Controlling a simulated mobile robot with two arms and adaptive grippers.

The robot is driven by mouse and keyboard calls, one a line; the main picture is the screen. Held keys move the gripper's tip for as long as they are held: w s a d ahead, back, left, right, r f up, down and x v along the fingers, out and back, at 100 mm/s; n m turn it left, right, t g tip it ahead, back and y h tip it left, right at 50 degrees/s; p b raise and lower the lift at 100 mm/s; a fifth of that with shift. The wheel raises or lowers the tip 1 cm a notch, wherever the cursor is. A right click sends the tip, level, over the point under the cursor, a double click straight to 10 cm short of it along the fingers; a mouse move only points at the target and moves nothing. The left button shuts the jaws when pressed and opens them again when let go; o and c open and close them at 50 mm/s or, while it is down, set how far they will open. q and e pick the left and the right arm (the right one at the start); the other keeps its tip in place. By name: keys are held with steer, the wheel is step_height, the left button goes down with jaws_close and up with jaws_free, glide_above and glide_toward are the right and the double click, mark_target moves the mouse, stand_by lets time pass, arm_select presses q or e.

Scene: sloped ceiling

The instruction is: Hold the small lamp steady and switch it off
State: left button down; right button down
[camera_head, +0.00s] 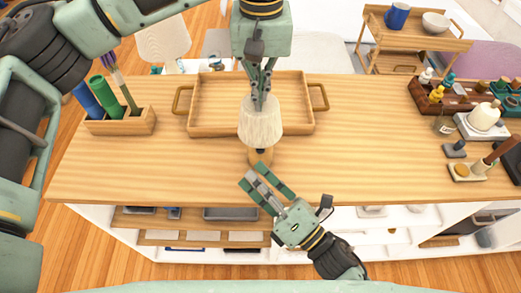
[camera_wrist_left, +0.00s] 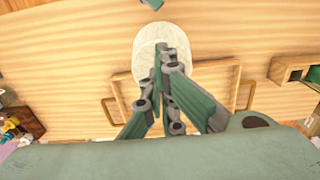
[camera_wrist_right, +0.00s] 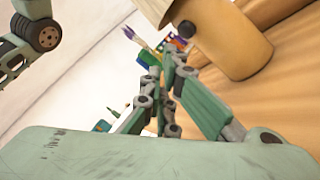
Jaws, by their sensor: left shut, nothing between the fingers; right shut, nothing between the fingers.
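The small lamp has a pale, whitish shade (camera_head: 261,124) and a round wooden base (camera_head: 261,157). It stands upright on the wooden table, in front of a tray. My left gripper (camera_head: 260,103) is shut and empty, pointing down at the top of the shade; whether it touches cannot be told. The shade also shows in the left wrist view (camera_wrist_left: 150,50), partly behind the fingers. My right gripper (camera_head: 258,176) is shut and empty at the table's front edge, just short of the base. The right wrist view shows the base (camera_wrist_right: 235,45) with a dark round knob (camera_wrist_right: 187,29) near the fingertips.
A wooden tray (camera_head: 214,105) lies behind the lamp. A wooden holder (camera_head: 119,124) with tubes and brushes stands at the left. Bottles and a dark rack (camera_head: 455,103) crowd the right end. A cart (camera_head: 412,45) stands behind. The table (camera_head: 360,140) right of the lamp is clear.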

arm_select(q)
steer(key=shift+f, duration=0.1)
arm_select(e)
steer(key=s, duration=0.4)
steer(key=shift+r, duration=0.1)
